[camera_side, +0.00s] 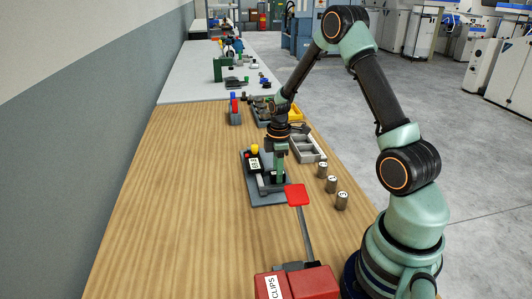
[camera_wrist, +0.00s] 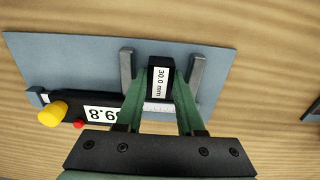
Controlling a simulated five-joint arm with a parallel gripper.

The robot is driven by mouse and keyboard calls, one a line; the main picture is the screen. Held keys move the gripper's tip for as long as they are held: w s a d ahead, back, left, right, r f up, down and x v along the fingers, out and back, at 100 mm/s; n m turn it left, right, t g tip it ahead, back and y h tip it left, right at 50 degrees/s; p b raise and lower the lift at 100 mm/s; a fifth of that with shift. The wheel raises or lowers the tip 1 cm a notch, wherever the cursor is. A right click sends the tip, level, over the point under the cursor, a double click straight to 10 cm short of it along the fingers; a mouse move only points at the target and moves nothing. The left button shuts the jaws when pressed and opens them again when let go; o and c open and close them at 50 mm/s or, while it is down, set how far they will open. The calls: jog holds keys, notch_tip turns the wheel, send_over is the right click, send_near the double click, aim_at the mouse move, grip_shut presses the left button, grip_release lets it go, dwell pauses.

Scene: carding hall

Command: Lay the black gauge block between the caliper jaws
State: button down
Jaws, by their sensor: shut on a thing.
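The black gauge block (camera_wrist: 160,66), labelled 30.0 mm, is held between the green fingertips of my gripper (camera_wrist: 160,88). In the wrist view the block appears between the two grey caliper jaws, the left jaw (camera_wrist: 127,70) and the right jaw (camera_wrist: 196,74), with a gap on each side. The caliper has a black body with a white number display (camera_wrist: 101,113) and a yellow knob (camera_wrist: 52,113), on a blue-grey plate (camera_wrist: 80,62). In the side view my gripper (camera_side: 279,181) points down over the plate (camera_side: 262,198). The block is not clear there, and I cannot tell whether it touches the plate.
Several grey numbered cylinders (camera_side: 332,185) stand right of the plate. A grey compartment tray (camera_side: 306,147) lies behind. A red CLIPS box (camera_side: 298,283) and a red paddle (camera_side: 297,194) on a rod are in front. The wooden table's left side (camera_side: 165,200) is clear.

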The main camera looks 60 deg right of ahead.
jog(key=shift+f, duration=0.1)
jog(key=c, duration=0.8)
grip_release()
notch_tip(320, 180, up, 12)
jog(key=shift+s+a+r+m+t, duration=0.95)
jog(key=shift+s+a+r+m, duration=0.8)
jog(key=shift+a, duration=1.5)
jog(key=shift+s+a+r+m+t, duration=0.9)
jog(key=shift+s+a+r+m, duration=0.45)
jog(key=shift+a+r, duration=1.4)
jog(key=shift+s+a+r+m+t, duration=0.95)
jog(key=shift+s+a+r+m, duration=0.55)
jog(key=shift+a, duration=2.25)
jog(key=shift+s, duration=0.1)
